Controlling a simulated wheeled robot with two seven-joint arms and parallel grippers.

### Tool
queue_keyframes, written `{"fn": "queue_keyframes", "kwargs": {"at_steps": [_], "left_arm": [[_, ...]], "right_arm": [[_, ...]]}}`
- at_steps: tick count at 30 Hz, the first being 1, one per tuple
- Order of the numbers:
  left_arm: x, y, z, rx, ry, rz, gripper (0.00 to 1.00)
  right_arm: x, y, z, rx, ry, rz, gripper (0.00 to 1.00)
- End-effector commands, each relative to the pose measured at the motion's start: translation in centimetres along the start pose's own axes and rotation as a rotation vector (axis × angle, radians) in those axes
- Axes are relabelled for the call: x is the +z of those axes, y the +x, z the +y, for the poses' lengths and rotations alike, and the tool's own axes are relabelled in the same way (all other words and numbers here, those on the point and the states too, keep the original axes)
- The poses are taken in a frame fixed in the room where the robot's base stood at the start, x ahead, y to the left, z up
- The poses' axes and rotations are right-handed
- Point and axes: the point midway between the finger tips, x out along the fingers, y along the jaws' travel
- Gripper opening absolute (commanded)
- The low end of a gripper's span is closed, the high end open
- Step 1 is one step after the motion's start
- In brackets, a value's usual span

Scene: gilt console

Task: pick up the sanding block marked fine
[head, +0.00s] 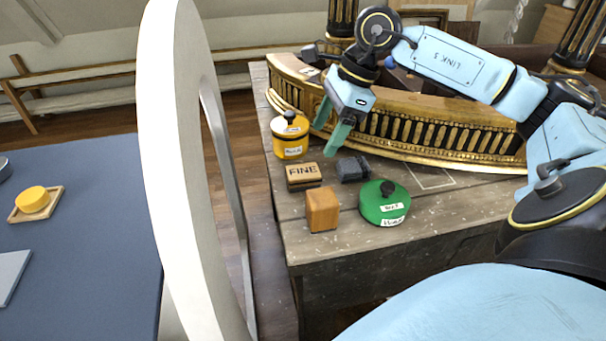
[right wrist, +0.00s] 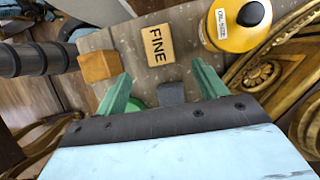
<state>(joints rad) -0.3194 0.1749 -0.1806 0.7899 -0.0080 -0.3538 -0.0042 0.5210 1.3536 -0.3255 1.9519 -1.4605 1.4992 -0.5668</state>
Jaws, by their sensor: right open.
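The sanding block marked FINE (head: 304,176) lies on the wooden bench, with a tan labelled top and a darker base. In the right wrist view the FINE block (right wrist: 158,45) is ahead of the fingers, its word turned sideways. My right gripper (head: 330,130) is open and empty above the bench, behind and above the block, its green fingers pointing down. In the right wrist view the open right gripper (right wrist: 162,92) has its fingers wide apart, with the block beyond them and not touching. My left gripper is not in view.
A yellow pot (head: 291,138), a dark grey block (head: 352,169), a wooden block (head: 321,210) and a green pot (head: 385,203) stand around the FINE block. The curved gilt piece (head: 430,125) lies behind. A large white ring (head: 168,170) stands left of the bench (head: 300,245).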

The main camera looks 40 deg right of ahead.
Motion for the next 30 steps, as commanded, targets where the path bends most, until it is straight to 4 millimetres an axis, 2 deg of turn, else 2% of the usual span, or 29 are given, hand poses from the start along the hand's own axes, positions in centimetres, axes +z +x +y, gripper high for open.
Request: {"fn": "queue_keyframes", "kwargs": {"at_steps": [1,6,14,21,24,30], "left_arm": [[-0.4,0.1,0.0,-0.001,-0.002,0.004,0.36],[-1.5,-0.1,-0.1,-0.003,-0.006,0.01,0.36],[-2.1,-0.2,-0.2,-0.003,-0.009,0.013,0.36],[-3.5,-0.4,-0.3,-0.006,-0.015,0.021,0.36],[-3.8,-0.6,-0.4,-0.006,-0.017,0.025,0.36],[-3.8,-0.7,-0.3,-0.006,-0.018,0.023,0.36]], "right_arm": [[0.0,1.3,0.1,0.005,0.0,0.0,0.71],[0.0,4.1,0.1,0.004,0.0,-0.001,0.71],[0.2,6.1,0.1,0.003,-0.001,-0.002,0.71],[0.6,9.6,0.2,0.003,0.0,-0.002,0.71],[0.6,10.3,0.3,0.002,0.0,-0.001,0.71],[0.6,10.4,0.2,0.0,0.0,0.0,0.71]]}}
